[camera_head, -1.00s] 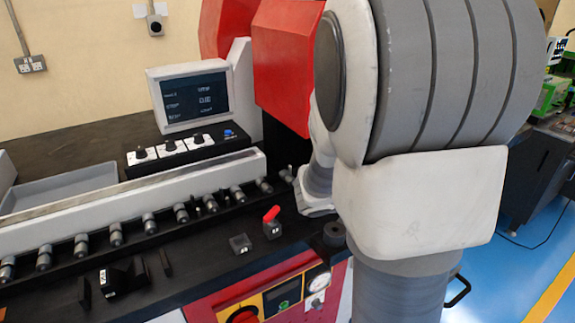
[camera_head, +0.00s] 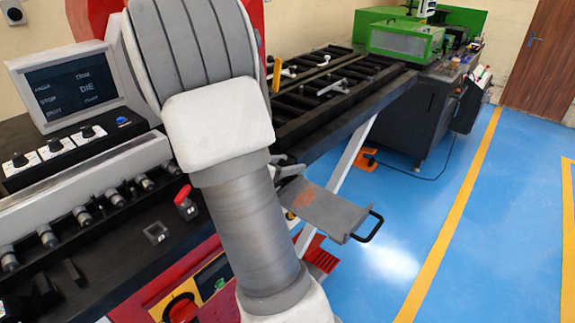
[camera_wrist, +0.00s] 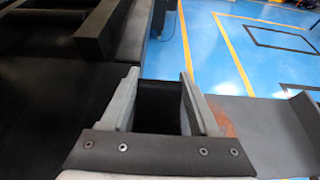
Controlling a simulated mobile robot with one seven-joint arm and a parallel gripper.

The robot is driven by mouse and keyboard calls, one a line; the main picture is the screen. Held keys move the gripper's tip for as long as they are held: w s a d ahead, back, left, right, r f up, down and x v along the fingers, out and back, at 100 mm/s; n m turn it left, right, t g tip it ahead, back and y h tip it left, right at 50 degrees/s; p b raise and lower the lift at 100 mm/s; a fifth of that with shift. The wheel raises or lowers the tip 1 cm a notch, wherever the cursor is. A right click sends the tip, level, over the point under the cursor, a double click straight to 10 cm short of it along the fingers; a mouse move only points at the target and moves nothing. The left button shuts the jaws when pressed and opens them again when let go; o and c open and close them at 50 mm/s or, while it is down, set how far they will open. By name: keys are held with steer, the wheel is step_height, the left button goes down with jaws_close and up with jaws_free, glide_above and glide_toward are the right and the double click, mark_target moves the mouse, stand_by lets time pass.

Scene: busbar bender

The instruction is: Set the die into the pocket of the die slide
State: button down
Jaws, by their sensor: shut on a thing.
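In the wrist view my gripper (camera_wrist: 160,78) has its two grey fingers on either side of a dark block (camera_wrist: 158,105), which I take to be the die. The fingers are shut on it. It is held beside a dark machine surface. In the head view my arm hides most of the gripper and the block. A grey plate with a black handle (camera_head: 335,212) and a rusty patch sticks out from the machine side; it also shows in the wrist view (camera_wrist: 262,128), right of the fingers. I cannot tell whether it is the die slide. No pocket can be made out.
The control screen (camera_head: 83,84) and knob panel (camera_head: 60,153) stand at the left. A red-topped part (camera_head: 185,203) and a small grey socket (camera_head: 156,233) sit on the black deck. A roller table (camera_head: 335,88) runs back to a green machine (camera_head: 405,42). Blue floor lies open at right.

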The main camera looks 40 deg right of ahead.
steer(key=c, duration=0.6)
jaws_free()
steer(key=shift+f, duration=0.15)
steer(key=o, duration=0.5)
steer(key=shift+r, duration=0.2)
